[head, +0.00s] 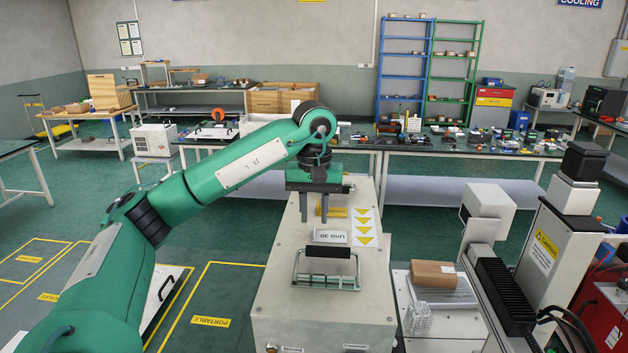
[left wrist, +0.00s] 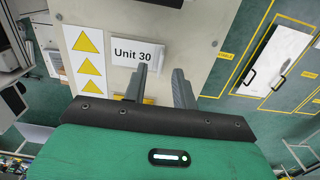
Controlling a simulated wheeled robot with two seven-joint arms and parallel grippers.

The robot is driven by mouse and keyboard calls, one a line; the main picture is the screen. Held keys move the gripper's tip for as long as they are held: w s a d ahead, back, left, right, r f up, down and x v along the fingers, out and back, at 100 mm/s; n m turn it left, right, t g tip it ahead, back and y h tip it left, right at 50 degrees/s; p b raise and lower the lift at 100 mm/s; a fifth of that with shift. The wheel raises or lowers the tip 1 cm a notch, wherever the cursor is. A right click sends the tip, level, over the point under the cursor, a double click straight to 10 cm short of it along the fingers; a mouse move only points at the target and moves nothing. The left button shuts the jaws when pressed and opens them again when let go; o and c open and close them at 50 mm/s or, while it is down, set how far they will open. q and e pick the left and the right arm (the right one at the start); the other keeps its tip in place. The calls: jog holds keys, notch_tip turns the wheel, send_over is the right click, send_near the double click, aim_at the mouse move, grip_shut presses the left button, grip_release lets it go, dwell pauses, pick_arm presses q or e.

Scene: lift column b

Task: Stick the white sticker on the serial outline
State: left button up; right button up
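A white label reading "Unit 30" (head: 331,236) lies on top of a grey cabinet (head: 280,300). It also shows in the left wrist view (left wrist: 135,52). I cannot tell whether this is the white sticker of the task, and I cannot make out a serial outline. My left gripper (head: 314,207) is above the back part of the cabinet top, pointing down, its two fingers apart with nothing seen between them. In the left wrist view the fingers (left wrist: 160,88) are beside the label, over a yellow label partly hidden by the gripper. My right gripper is not in view.
A white strip with yellow triangles (head: 364,227) is beside the label. A black-gripped handle frame (head: 327,268) stands on the cabinet's front half. Open floor (head: 220,290) is to the left.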

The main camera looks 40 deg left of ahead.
pick_arm(q)
notch_tip(320, 180, up, 10)
jog(key=shift+r+p, duration=0.15)
jog(key=shift+p, duration=0.25)
dwell(0.8)
